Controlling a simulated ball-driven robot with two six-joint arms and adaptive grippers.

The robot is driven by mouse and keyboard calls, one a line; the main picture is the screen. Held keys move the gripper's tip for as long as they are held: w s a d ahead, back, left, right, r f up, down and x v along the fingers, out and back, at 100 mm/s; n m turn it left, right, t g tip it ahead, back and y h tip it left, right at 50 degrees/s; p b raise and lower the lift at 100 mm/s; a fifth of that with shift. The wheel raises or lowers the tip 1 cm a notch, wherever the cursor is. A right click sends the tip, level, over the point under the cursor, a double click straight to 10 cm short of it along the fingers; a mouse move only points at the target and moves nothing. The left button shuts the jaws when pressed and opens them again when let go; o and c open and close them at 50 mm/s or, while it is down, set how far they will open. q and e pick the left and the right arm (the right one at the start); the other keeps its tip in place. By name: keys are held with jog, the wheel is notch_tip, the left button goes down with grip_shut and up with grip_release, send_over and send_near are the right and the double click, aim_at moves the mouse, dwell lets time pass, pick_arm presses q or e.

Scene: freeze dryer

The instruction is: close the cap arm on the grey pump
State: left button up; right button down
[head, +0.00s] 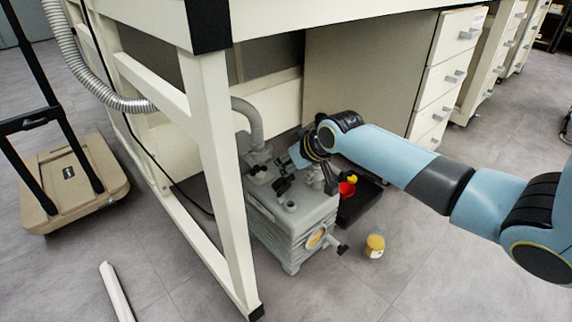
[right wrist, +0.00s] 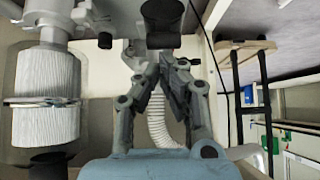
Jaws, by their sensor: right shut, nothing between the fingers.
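The grey pump (head: 290,225) stands on the floor under the bench, with a hose joined to its top. A round grey port (head: 290,205) shows on its top. My right gripper (head: 282,186) reaches in from the right, low over the pump top. In the right wrist view its fingers (right wrist: 167,58) meet at the tips with nothing between them. A black cylindrical part (right wrist: 162,18) lies just beyond the tips; I cannot tell whether they touch. The cap arm is hard to tell from the dark fingers in the head view. My left gripper is not in view.
The bench leg (head: 218,165) stands close left of the pump. A black tray (head: 362,208) with a red item (head: 346,189) lies to its right. A yellow-and-white jar (head: 375,246) stands on open floor in front. Drawers (head: 447,75) stand behind.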

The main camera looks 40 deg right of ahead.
jog(key=shift+s+f+t, duration=0.1)
jog(key=shift+s+t, duration=0.2)
jog(key=shift+s, duration=0.15)
